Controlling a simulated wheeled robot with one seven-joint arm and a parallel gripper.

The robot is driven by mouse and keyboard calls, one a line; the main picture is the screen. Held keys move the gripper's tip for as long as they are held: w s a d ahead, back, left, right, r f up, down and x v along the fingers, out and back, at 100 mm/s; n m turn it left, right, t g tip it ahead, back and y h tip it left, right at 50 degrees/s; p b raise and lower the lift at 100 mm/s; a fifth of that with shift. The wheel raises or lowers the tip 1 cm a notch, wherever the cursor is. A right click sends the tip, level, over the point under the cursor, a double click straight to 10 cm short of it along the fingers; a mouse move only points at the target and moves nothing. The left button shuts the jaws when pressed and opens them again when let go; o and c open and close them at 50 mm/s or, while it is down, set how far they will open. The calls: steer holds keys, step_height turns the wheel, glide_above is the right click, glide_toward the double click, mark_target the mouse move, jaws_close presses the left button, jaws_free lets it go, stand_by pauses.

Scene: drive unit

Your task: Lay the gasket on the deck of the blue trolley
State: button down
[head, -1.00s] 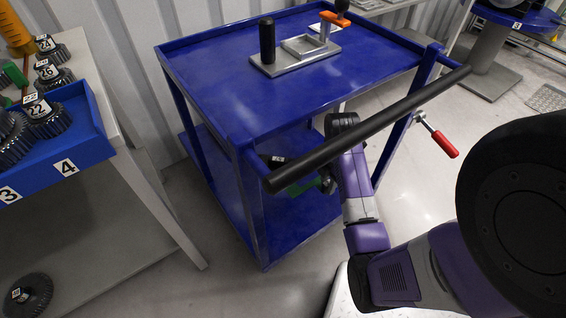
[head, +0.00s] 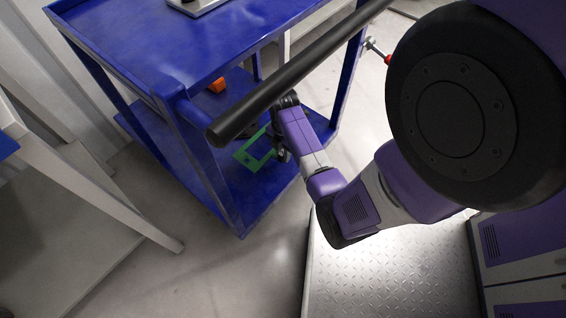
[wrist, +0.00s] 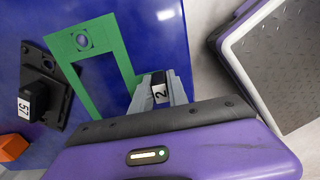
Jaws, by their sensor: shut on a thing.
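The gasket is a flat green frame (wrist: 120,48) with a round hole at its wide end; in the head view it shows (head: 251,163) over the lower shelf of the blue trolley (head: 170,48). My gripper (wrist: 158,92) is shut at the frame's near end, on a dark piece with a white "2" label between its fingers. In the head view my gripper (head: 281,145) is inside the trolley, below its upper deck. I cannot tell whether the gasket touches the shelf. My wrist housing and fingers hide its near end.
A black part labelled "57" (wrist: 48,92) and an orange block (wrist: 12,147) lie left of the gasket in the wrist view. The trolley's black handle bar (head: 290,80) crosses above my arm. A grey-legged table (head: 95,195) stands at left.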

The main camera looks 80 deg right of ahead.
mark_target(283, 166)
steer(key=shift+f+b, duration=0.9)
steer(key=shift+f, duration=1.35)
steer(key=shift+f, duration=0.2)
steer(key=c, duration=1.3)
jaws_free()
steer(key=shift+r, duration=0.1)
